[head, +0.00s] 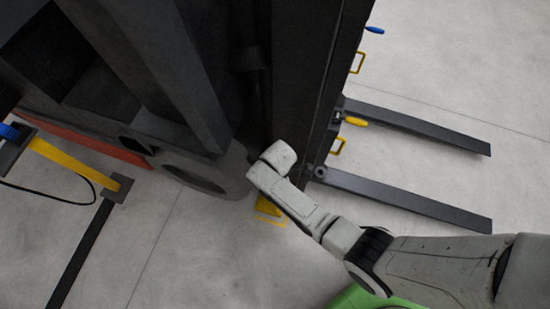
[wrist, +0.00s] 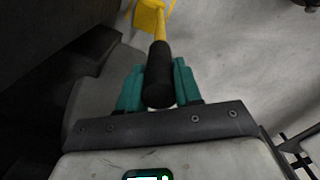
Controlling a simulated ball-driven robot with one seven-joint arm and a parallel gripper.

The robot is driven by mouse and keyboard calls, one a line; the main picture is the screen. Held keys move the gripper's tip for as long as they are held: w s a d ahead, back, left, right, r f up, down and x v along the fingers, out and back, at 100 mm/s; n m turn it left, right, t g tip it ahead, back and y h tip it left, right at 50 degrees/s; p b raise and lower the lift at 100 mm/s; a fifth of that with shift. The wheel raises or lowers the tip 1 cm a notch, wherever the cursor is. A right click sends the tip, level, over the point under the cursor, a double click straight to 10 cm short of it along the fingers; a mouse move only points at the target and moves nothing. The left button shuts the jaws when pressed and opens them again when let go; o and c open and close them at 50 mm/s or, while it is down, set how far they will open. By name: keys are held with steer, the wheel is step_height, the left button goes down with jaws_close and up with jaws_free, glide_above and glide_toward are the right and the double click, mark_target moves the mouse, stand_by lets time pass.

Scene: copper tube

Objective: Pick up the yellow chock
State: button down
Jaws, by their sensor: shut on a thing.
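The yellow chock (wrist: 150,18) shows at the top of the wrist view, with a yellow rod leading to a black handle grip (wrist: 158,85). My gripper (wrist: 158,72) has its two teal fingers shut on the black grip, one on each side. In the head view the chock (head: 267,208) is a small yellow patch with a thin yellow outline on the floor side of the wheel, partly hidden by my arm. My gripper's fingers are hidden there behind my arm. I cannot tell whether the chock touches the floor.
A large dark forklift fills the left and centre, its round wheel (head: 205,172) close beside the chock. Two dark forks (head: 410,200) reach out to the right. A yellow and black bar (head: 75,165) stands at the left. The grey floor (head: 210,260) in front is clear.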

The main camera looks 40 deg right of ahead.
steer(key=shift+w+r, duration=0.2)
steer(key=shift+r, duration=0.1)
